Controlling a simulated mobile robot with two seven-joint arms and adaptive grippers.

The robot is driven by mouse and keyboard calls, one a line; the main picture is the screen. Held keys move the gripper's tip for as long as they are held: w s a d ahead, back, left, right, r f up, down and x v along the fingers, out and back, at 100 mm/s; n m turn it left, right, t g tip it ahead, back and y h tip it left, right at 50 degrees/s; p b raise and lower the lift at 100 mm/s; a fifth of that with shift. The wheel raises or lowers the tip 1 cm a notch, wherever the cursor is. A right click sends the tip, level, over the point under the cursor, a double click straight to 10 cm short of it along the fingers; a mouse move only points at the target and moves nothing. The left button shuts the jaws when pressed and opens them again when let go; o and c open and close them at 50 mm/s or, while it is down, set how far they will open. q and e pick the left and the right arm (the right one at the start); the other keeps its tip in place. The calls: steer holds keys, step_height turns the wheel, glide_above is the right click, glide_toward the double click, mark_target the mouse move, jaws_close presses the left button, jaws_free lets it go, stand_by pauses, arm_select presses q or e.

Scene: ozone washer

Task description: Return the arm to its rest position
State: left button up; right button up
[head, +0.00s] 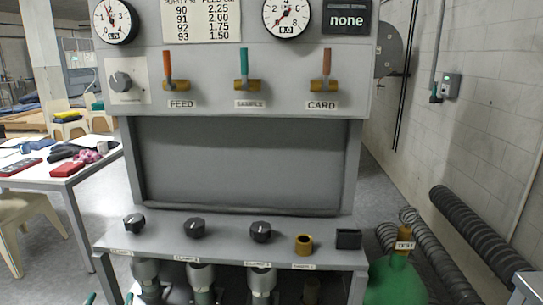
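Neither of my grippers can be made out in the head view. The grey washer stand (240,165) fills the middle. Its upper panel has a valve labelled FEED with an orange-red handle (168,66), a valve with a teal handle (244,64) and a valve labelled CARD with a brown handle (327,64). All three handles point up. A left gauge (114,22), a right gauge (287,16) and a dark display (346,18) reading "none" sit above. The lower shelf (230,228) carries black knobs, a brass fitting (304,245) and a small black box (348,239).
A green cylinder (396,282) with a TEST tag stands at the lower right, near dark corrugated hoses (475,228) by the wall. Two small teal tips (128,298) show at the bottom edge.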

arm_select(q)
steer(key=s+d+f+n+g+h, duration=0.25)
steer(key=s+d+f+g, duration=0.35)
steer(key=s+f, duration=0.45)
steer(key=s+d+f+n+g+h, duration=0.1)
steer(key=s+d+f+g+h, duration=0.35)
steer(key=s+f, duration=0.6)
step_height(320, 180, down, 25)
steer(key=s+g+y, duration=0.2)
steer(key=s+g, duration=0.1)
steer(key=s+a+f+g, duration=0.1)
steer(key=s+a+f, duration=0.1)
steer(key=s+f, duration=1.1)
steer(key=shift+s+m, duration=0.45)
steer(key=shift+s, duration=0.55)
steer(key=shift+f, duration=0.1)
